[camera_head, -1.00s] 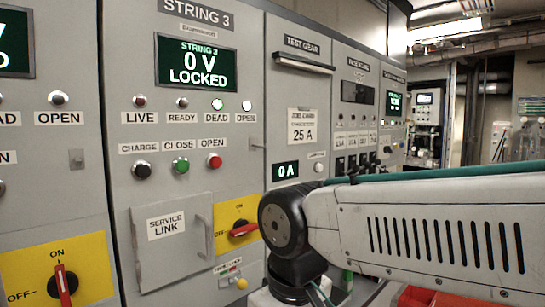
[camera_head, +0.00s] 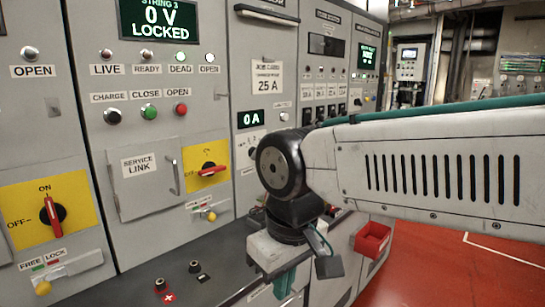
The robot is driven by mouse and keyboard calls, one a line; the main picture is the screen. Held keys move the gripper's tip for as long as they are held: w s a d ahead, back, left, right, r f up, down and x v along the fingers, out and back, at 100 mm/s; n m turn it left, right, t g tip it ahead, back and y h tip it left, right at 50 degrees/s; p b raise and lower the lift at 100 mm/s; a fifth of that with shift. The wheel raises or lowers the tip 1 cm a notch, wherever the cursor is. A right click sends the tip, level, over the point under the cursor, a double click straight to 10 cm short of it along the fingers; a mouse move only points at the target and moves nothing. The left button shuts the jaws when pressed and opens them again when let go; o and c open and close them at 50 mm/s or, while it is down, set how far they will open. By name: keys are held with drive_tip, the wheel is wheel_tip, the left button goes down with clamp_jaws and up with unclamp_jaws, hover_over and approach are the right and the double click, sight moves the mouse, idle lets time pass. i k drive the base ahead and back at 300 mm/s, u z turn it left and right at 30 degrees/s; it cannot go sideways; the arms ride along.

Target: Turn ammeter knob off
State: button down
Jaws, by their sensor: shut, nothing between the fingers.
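The ammeter display (camera_head: 250,118) reads 0 A on the test gear panel, left of centre. My arm's round joint covers the area to the right and below, and I cannot make out the ammeter knob. My gripper (camera_head: 285,283) hangs downward below the wrist at the bottom centre, shut and empty, with teal parts under a white body. It is well below the display and in front of the cabinets. Its tips are small and partly hidden.
The String 3 display (camera_head: 158,20) reads 0 V LOCKED. A red rotary handle on yellow (camera_head: 208,170) is left of my wrist; another switch (camera_head: 52,215) is far left. A ledge with terminals (camera_head: 180,278) juts out below. A red bin (camera_head: 372,240) is right; red floor lies open beyond.

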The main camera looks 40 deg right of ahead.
sight(251, 152)
drive_tip(key=z, duration=1.3)
drive_tip(key=k, duration=0.55)
drive_tip(key=u, duration=0.55)
drive_tip(key=i, duration=0.9)
drive_tip(key=z, duration=0.05)
